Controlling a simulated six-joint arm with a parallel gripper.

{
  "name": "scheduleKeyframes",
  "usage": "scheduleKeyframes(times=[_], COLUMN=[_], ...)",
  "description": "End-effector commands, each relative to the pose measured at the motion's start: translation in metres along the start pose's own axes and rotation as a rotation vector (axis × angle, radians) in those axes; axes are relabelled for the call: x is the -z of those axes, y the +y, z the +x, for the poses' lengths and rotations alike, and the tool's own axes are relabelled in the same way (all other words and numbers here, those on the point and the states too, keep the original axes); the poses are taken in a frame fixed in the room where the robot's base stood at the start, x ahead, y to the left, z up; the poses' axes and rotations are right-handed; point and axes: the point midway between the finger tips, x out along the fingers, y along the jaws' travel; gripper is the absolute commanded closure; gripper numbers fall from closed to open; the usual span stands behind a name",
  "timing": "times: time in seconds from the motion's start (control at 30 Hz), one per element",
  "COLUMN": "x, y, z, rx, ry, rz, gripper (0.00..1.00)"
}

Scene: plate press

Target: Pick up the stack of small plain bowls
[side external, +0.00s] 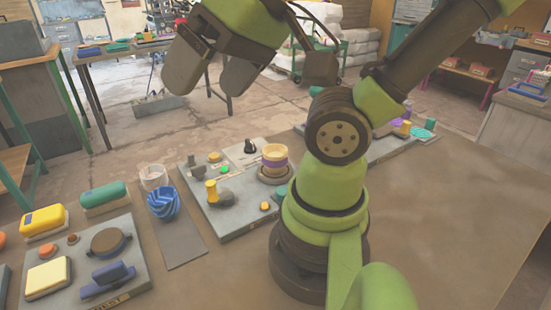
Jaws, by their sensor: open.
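My gripper (208,86) is open and empty, high at the top of the view, with its dark fingers pointing down. It is well above the table and apart from everything on it. A blue ribbed bowl or stack of bowls (163,204) stands on a grey strip at left centre. A pale translucent bowl or stack (154,177) stands just behind it. A yellow and purple round stack (275,158) sits on a round base on the middle grey plate. I cannot tell for certain which of these are the small plain bowls.
The middle grey plate (222,218) carries knobs and buttons. A left plate (135,290) holds a blue handle, a round dark part and a yellow block. Yellow (44,221) and green (103,197) blocks lie behind it. The brown table (430,220) is clear at right.

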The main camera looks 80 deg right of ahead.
Motion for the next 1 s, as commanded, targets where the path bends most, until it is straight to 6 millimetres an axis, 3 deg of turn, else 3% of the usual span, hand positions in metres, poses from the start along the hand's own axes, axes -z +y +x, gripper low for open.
scheduleKeyframes(times=[0.3,0.37,0.47,0.6,0.73,0.9,1.0], x=[0.002,0.007,0.022,0.045,0.051,0.03,0.013], y=[0.002,0.007,0.026,0.078,0.141,0.22,0.252], z=[0.002,0.006,0.018,0.041,0.059,0.075,0.08], rx=[-0.013,-0.042,-0.134,-0.321,-0.489,-0.673,-0.748], ry=[-0.002,-0.007,-0.014,0.007,0.068,0.18,0.243], rz=[0.03,0.101,0.34,0.862,1.38,1.989,2.249], gripper=[0.1,0.1,0.1,0.1,0.1,0.1,0.1])
